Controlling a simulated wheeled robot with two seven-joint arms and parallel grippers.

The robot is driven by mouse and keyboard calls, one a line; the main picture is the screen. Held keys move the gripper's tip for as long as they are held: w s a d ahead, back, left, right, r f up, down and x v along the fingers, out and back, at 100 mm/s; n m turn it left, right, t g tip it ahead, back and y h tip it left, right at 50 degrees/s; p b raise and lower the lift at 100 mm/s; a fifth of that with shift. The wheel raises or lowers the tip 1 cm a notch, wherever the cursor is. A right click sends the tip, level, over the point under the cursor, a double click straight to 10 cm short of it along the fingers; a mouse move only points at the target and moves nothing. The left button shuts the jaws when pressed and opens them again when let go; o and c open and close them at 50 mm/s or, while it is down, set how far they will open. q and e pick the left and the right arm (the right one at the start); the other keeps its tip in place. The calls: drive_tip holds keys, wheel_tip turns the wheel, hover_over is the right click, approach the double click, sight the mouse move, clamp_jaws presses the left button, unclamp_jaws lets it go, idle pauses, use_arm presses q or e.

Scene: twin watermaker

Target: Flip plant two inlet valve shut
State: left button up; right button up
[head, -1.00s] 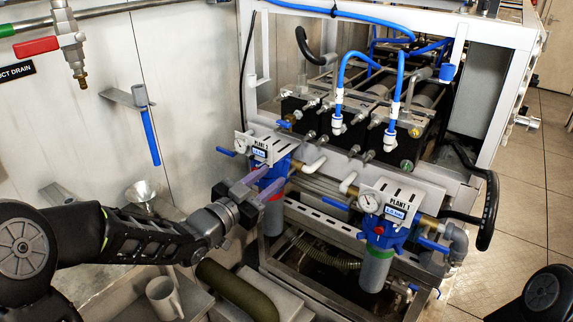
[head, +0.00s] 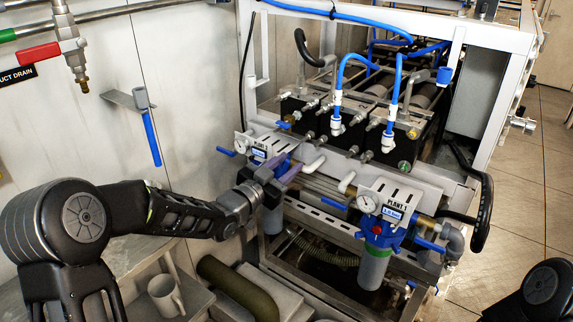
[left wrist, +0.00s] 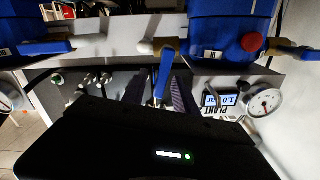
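The plant two filter, with a blue head (left wrist: 222,25) and an IN label, stands left of plant 1 in the head view, partly covered by my left gripper (head: 285,169). A brass valve with a blue lever (left wrist: 165,72) sits on its IN side in the left wrist view. The lever points toward my gripper, across the pipe, close beside a dark ridged finger (left wrist: 184,98). In the head view the two fingers look apart at this valve. I cannot tell whether they touch the lever, which is hidden there. My right gripper is out of view.
The plant 1 panel (head: 393,198) and its filter (head: 375,268) stand to the right. Plant two's gauge (left wrist: 265,103) and another blue lever (head: 227,151) are close to the gripper. A mug (head: 166,296) stands on the lower left bench.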

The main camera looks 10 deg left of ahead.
use_arm(q)
clamp_jaws()
idle(0.3)
drive_tip(key=shift+w+a+f+n+b, duration=0.1)
drive_tip(key=shift+a+n+b, duration=0.2)
drive_tip(key=shift+n+b, duration=0.2)
drive_tip(key=shift+w+a+n+b, duration=0.1)
drive_tip(key=shift+a+n+b, duration=0.2)
drive_tip(key=shift+n, duration=0.7)
unclamp_jaws()
drive_tip(key=shift+r, duration=0.2)
